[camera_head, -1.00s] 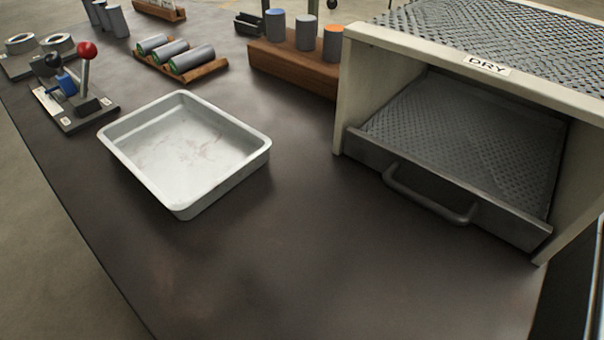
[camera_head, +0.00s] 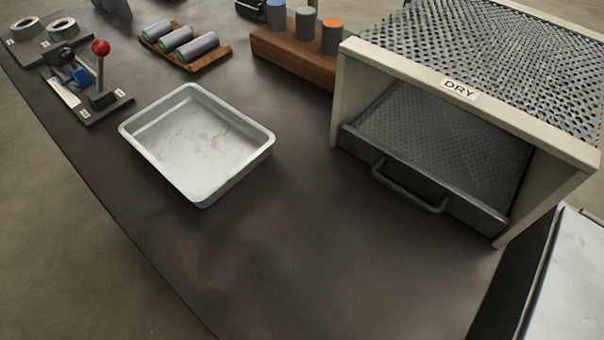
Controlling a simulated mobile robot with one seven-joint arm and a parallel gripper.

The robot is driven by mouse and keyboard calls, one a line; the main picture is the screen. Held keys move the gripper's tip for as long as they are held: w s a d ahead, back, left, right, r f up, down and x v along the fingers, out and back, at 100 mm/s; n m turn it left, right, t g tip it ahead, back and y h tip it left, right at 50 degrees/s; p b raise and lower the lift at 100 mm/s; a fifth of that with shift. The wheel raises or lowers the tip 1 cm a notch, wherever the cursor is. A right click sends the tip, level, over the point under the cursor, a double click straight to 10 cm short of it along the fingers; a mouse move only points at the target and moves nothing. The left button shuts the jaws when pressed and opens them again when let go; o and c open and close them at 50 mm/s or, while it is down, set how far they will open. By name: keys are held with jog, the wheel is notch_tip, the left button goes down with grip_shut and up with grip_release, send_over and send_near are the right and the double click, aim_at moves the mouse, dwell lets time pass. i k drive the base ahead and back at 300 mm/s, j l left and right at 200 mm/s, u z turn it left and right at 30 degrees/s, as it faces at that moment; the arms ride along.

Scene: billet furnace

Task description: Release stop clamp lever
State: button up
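A small dark fixture base (camera_head: 104,107) stands at the upper left of the bench. It carries an upright lever with a red ball knob (camera_head: 100,48), a black ball knob (camera_head: 67,56) and a blue part (camera_head: 79,77). Small white labels on the base are too small to read, so I cannot tell which lever is the stop clamp lever. The red-knobbed lever stands close to upright. My gripper is not in view.
A metal tray (camera_head: 262,151) lies mid-bench. The box labelled DRY (camera_head: 343,100) with a perforated drawer stands right. Grey cylinders lie in a wooden rack (camera_head: 223,54); others stand on a wooden block (camera_head: 262,45). Two rings (camera_head: 63,29) sit far left. The front bench is clear.

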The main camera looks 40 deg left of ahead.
aim_at(101, 48)
jog(key=k, duration=1.5)
